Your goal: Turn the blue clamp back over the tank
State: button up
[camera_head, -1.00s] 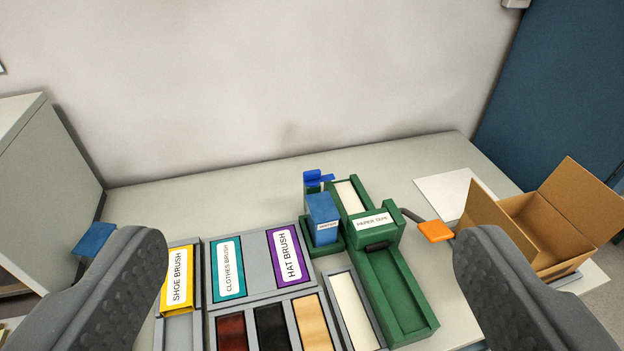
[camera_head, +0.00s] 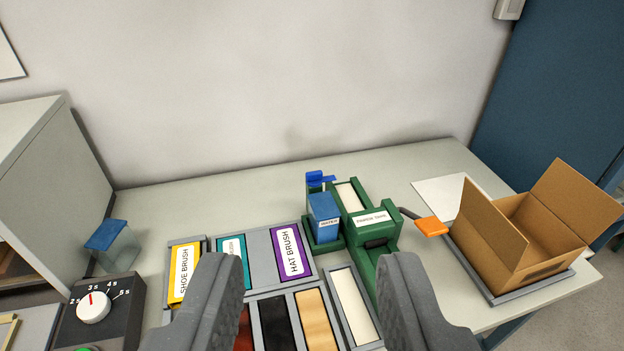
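The blue clamp (camera_head: 319,178) stands at the back end of the green paper tape machine (camera_head: 388,238), just behind the tank. The blue tank (camera_head: 324,216), with a white label reading "WATER", sits upright in a green holder on the machine's left side. The clamp appears turned away to the rear, clear of the tank's top. My gripper (camera_head: 315,300) is open and empty, its two grey fingers in the near foreground, in front of the machine and the tank. The fingers hide part of the brush trays and the machine's front.
Labelled brush trays (camera_head: 292,252) lie left of the machine. An orange-tipped lever (camera_head: 431,226) sticks out on its right. An open cardboard box (camera_head: 520,235) stands far right. A dial box (camera_head: 98,310) and blue-lidded jar (camera_head: 108,240) are left. The back of the table is clear.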

aim_at(314, 178)
jog(key=k, duration=1.1)
jog(key=z, duration=0.55)
jog(key=i, duration=2.4)
jog(key=u, duration=0.5)
